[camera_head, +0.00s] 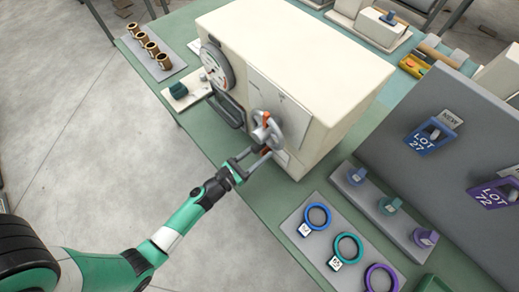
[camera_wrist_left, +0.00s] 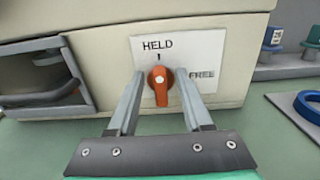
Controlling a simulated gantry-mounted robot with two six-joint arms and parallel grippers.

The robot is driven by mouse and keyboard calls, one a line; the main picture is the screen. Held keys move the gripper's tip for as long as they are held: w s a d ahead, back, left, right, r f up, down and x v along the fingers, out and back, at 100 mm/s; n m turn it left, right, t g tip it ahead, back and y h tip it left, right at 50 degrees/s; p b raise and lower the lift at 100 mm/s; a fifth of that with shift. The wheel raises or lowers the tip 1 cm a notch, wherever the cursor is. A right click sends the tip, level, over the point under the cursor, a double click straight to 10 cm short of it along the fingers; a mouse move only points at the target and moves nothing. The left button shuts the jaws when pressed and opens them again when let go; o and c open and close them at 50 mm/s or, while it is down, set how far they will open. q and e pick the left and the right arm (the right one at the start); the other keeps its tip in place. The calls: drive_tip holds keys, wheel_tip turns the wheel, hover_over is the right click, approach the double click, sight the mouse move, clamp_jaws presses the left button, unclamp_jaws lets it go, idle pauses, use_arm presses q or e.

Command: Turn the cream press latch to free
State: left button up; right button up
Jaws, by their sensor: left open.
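The cream press (camera_head: 330,60) stands on the green bench. Its latch is an orange knob (camera_wrist_left: 160,84) on a white plate (camera_wrist_left: 205,48) marked HELD at the top and FREE at the right. The knob stands upright, in line with the tick under HELD. My left gripper (camera_head: 258,158) is open in front of the plate. In the left wrist view its fingers (camera_wrist_left: 159,74) lie on either side of the knob, with gaps visible. My right gripper is not in view.
A round gauge (camera_head: 216,67) and a dark handle (camera_head: 225,108) are on the press front, left of the handwheel. A tray of coloured rings (camera_head: 318,250) and a grey lot board (camera_head: 430,110) stand to the right. Bare green bench lies below the press front.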

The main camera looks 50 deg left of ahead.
use_arm(q)
clamp_jaws()
idle(0.5)
drive_tip(key=m+b, duration=0.1)
drive_tip(key=m, duration=0.1)
drive_tip(key=m+b, duration=0.1)
drive_tip(key=shift+d+f+m, duration=0.15)
drive_tip(key=shift+d+m, duration=0.05)
drive_tip(key=shift+m, duration=0.2)
drive_tip(key=m, duration=0.1)
drive_tip(key=m+b, duration=0.1)
drive_tip(key=m, duration=0.1)
drive_tip(key=m+b, duration=0.1)
drive_tip(key=shift+d+f+m, duration=0.1)
drive_tip(key=shift+d+m, duration=0.15)
drive_tip(key=shift+m, duration=0.05)
drive_tip(key=m+b, duration=0.1)
drive_tip(key=m, duration=0.1)
drive_tip(key=m+b, duration=0.1)
drive_tip(key=m, duration=0.2)
drive_tip(key=shift+d+f, duration=0.15)
drive_tip(key=shift+f, duration=0.05)
drive_tip(key=shift+f+m+b, duration=0.15)
drive_tip(key=shift+m+b, duration=0.6)
drive_tip(key=shift+m, duration=1.45)
